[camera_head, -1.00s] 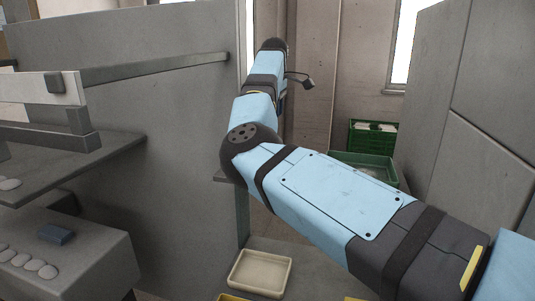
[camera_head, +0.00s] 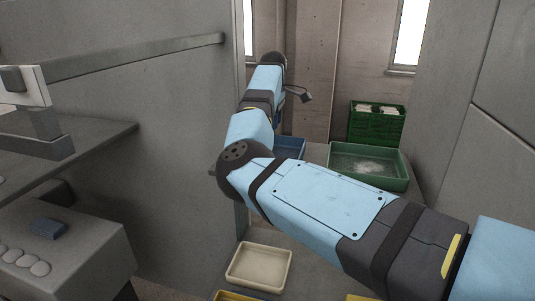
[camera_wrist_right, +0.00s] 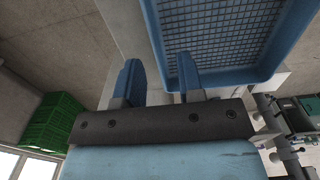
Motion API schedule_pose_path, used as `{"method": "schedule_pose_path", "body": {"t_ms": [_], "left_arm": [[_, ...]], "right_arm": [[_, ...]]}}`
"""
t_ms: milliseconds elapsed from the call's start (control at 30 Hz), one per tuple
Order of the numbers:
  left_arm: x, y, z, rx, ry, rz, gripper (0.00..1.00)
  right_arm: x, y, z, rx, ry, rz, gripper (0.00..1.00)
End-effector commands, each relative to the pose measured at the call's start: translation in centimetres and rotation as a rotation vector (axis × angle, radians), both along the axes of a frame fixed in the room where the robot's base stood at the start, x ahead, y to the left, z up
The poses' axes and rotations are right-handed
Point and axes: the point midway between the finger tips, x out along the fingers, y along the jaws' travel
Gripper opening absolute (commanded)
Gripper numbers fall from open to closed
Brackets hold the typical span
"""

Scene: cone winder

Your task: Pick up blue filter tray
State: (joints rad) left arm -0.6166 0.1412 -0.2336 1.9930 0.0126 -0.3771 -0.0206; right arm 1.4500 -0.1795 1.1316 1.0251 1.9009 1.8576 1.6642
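The blue filter tray (camera_head: 290,147) shows in the head view as a small blue part behind my right arm, most of it hidden. In the right wrist view the blue tray (camera_wrist_right: 221,76) fills the top right, with a grid floor and raised rim. My right gripper (camera_wrist_right: 160,78) is open, its two blue fingers apart. The right finger overlaps the tray's near left corner, and the left finger is outside its left wall. I cannot tell whether either touches it. In the head view the fingers are hidden. My left gripper is not in view.
A green tray (camera_head: 342,176) and a green crate (camera_head: 377,138) with white contents stand right of the arm. A cream tray (camera_head: 232,276) lies below it, with a yellow edge (camera_head: 232,296) nearby. Grey panels (camera_head: 180,130) flank both sides.

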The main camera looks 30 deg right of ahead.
Motion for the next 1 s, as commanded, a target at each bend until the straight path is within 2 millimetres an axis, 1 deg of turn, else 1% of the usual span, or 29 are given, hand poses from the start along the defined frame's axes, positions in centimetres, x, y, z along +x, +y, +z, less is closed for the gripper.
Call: {"method": "schedule_pose_path", "body": {"t_ms": [67, 267, 300, 400, 500, 667, 700, 767, 800, 833, 1000], "left_arm": [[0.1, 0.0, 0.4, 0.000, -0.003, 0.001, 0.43], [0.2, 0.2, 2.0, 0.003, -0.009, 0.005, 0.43], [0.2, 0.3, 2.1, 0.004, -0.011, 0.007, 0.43], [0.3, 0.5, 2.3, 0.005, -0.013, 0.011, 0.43], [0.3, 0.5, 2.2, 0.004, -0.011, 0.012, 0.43], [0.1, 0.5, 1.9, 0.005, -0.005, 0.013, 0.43], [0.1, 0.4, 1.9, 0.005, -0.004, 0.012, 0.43], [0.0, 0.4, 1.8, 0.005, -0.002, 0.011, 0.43], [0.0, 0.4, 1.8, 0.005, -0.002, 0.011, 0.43], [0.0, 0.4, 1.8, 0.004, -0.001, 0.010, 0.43], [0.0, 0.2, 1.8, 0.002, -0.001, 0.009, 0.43]], "right_arm": [[0.0, -0.1, -0.4, -0.001, 0.002, 0.000, 0.35], [0.1, -1.0, -3.1, -0.002, 0.004, -0.001, 0.35], [0.1, -0.9, -3.8, -0.002, 0.004, 0.000, 0.35], [0.1, -0.8, -4.8, -0.001, 0.002, 0.000, 0.35], [0.2, -0.8, -5.3, -0.001, 0.000, 0.000, 0.35], [0.2, -0.8, -5.3, -0.001, 0.000, 0.000, 0.35], [0.2, -0.8, -5.3, -0.001, 0.000, 0.000, 0.30], [0.2, -0.8, -5.3, -0.001, 0.001, 0.000, 0.17], [0.2, -0.8, -5.3, -0.001, 0.000, 0.000, 0.08], [0.2, -0.8, -5.3, -0.001, 0.001, 0.000, 0.01], [0.2, -0.8, -5.3, 0.000, 0.000, 0.000, 0.00]]}}
